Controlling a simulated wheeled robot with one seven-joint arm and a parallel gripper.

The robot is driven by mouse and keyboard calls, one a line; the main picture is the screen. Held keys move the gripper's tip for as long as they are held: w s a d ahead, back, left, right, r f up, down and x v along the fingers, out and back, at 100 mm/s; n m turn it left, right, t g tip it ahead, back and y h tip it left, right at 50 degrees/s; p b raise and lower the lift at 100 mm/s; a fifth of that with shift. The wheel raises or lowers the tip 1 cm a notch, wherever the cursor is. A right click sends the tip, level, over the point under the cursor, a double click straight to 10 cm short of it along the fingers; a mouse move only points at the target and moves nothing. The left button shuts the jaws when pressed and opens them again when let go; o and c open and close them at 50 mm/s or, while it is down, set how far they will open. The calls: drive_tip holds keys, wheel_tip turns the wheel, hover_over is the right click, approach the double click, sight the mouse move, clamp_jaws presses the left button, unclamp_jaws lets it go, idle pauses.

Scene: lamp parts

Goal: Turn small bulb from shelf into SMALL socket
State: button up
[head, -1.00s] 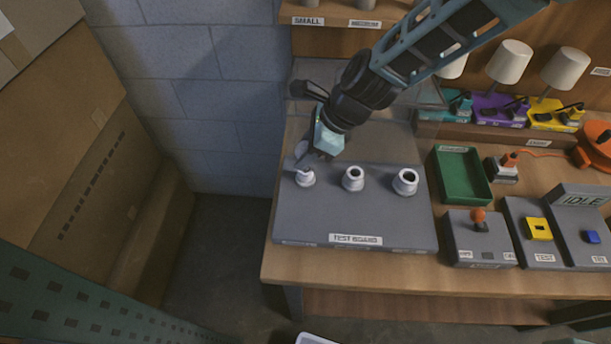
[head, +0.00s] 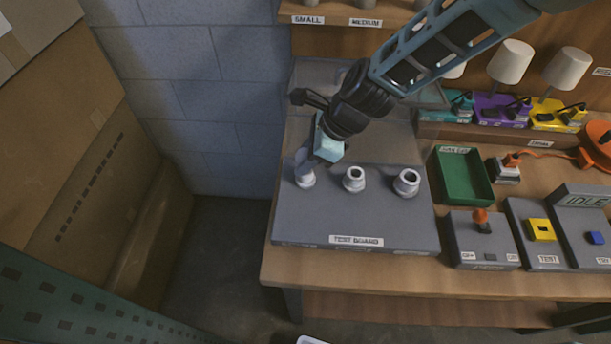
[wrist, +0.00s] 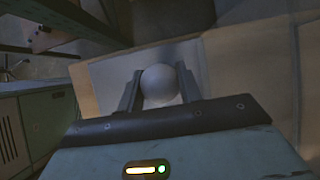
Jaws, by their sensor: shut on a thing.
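The small bulb (wrist: 159,84) is a pale round globe between the two fingers of my gripper (wrist: 160,92) in the wrist view. In the head view my gripper (head: 305,165) points down at the leftmost and smallest socket (head: 305,181) on the grey test board (head: 290,222). The gripper is shut on the bulb, right over that socket. The fingers and arm hide most of the bulb in the head view, so I cannot tell how deep its base sits. The middle socket (head: 353,180) and the larger right socket (head: 406,183) are empty.
A shelf with SMALL (head: 308,20) and MEDIUM labels is behind. Right of the board are a green tray (head: 463,177), a switch box (head: 481,240) and a tester reading IDLE (head: 582,200). Several lamps (head: 510,62) stand at the back right. A block wall is at left.

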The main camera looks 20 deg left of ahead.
drive_tip(key=shift+f, duration=0.4)
idle(1.2)
drive_tip(key=shift+o, duration=0.5)
drive_tip(key=shift+c, duration=0.5)
drive_tip(key=shift+f, duration=0.2)
drive_tip(key=m+t, duration=0.1)
drive_tip(key=m, duration=0.2)
drive_tip(key=shift+s+f+m+t, duration=0.1)
drive_tip(key=shift+m+t, duration=0.2)
drive_tip(key=shift+t, duration=0.1)
drive_tip(key=m+t, duration=0.1)
drive_tip(key=m, duration=0.2)
drive_tip(key=shift+d+t, duration=0.1)
drive_tip(key=shift+t, duration=0.2)
drive_tip(key=shift+b, duration=0.3)
